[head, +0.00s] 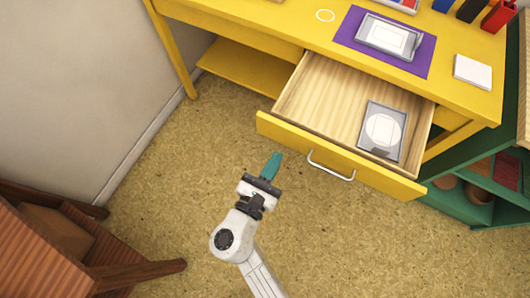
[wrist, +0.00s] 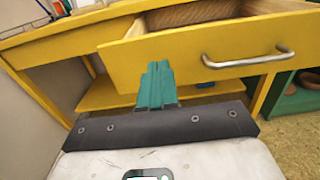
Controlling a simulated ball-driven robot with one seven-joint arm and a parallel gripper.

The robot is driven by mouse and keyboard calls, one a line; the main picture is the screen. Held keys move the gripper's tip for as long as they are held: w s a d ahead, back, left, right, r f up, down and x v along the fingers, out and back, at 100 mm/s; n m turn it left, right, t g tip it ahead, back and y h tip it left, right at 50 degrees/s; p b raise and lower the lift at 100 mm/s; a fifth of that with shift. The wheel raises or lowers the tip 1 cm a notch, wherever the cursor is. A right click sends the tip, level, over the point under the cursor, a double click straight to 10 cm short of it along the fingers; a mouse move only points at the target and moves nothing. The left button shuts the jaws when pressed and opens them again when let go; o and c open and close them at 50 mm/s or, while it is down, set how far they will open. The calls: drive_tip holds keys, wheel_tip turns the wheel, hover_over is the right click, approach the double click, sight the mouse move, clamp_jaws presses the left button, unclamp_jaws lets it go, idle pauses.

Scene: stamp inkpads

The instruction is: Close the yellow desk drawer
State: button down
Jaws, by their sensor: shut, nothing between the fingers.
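The yellow drawer (head: 335,158) of the desk (head: 470,100) is pulled well out in the head view. Its wooden inside shows, with a grey inkpad (head: 383,131) with a white oval lying at its right. A silver handle (head: 331,165) is on the drawer front, and it also shows in the wrist view (wrist: 248,60). My gripper (head: 272,163) is shut and empty, its teal fingers together. It is in front of the drawer, to the left of the handle. In the wrist view the fingertips (wrist: 156,70) overlap the drawer front's left part; I cannot tell whether they touch.
On the desk top are a purple mat (head: 345,35) with a tablet-like pad, a white block (head: 473,72) and colored holders at the back right. A green shelf (head: 450,198) stands at the right, and a brown wooden chair (head: 70,240) at lower left. The floor in front is clear.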

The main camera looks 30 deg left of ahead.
sight(290, 135)
drive_tip(key=w, duration=0.5)
drive_tip(key=shift+w+d, duration=0.1)
drive_tip(key=shift+w, duration=0.25)
drive_tip(key=w+b, duration=0.4)
drive_tip(key=w, duration=0.4)
drive_tip(key=w+b, duration=0.4)
drive_tip(key=w, duration=0.5)
drive_tip(key=w+d+b, duration=0.1)
drive_tip(key=w+b, duration=0.3)
drive_tip(key=w, duration=0.4)
drive_tip(key=shift+w+f, duration=0.1)
drive_tip(key=shift+w, duration=0.25)
drive_tip(key=shift+w+b, duration=0.4)
drive_tip(key=shift+w, duration=0.2)
drive_tip(key=shift+w+r, duration=0.15)
drive_tip(key=shift+r, duration=0.2)
drive_tip(key=shift+d, duration=0.1)
